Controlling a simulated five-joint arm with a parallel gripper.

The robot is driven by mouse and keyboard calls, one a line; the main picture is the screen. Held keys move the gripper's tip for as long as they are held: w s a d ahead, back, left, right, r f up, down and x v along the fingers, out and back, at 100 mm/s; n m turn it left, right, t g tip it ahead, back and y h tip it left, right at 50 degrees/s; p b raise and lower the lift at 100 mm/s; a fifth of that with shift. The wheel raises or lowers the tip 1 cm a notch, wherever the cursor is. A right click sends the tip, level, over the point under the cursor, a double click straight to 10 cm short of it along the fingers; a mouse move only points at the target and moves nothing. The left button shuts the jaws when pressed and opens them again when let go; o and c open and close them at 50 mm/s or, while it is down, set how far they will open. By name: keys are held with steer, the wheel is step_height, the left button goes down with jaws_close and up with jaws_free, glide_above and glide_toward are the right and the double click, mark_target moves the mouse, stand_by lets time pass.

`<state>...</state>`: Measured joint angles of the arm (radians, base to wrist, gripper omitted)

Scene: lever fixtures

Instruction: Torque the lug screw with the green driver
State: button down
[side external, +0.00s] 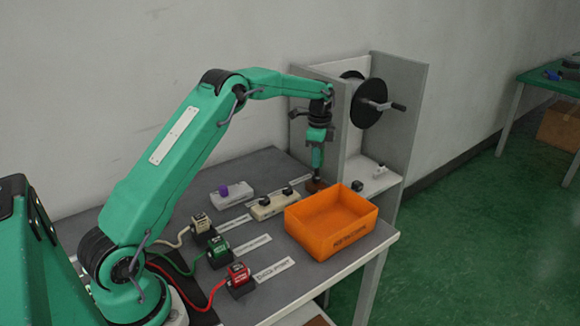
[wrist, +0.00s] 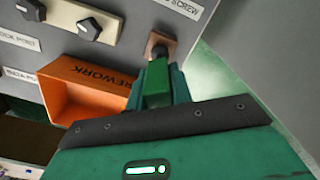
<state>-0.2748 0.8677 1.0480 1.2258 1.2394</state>
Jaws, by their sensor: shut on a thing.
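My gripper (side external: 318,140) points straight down at the back right of the grey table and is shut on the green driver (side external: 317,157). In the wrist view the green driver (wrist: 157,82) shows between the fingers of my gripper (wrist: 160,85). Its lower end is at the copper-brown lug (side external: 316,185), which also shows in the wrist view (wrist: 172,41). A dark round piece lies on the lug at the driver's end. I cannot tell whether the driver is seated in the screw. A label beside the lug ends in "SCREW".
An orange REWORK bin (side external: 322,242) stands close to the lug. A cream block (side external: 277,205) with two black knobs and a white block (side external: 218,199) with a purple knob lie left. Red, green and beige cabled blocks stand in front. A grey cabinet (side external: 395,130) with a crank reel rises behind.

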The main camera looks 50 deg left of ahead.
steer(key=shift+r, duration=0.1)
stand_by(0.3)
steer(key=shift+r, duration=0.7)
steer(key=n, duration=1.6)
steer(key=shift+n, duration=0.4)
steer(key=n, duration=0.6)
stand_by(0.4)
steer(key=shift+f, duration=0.8)
stand_by(0.9)
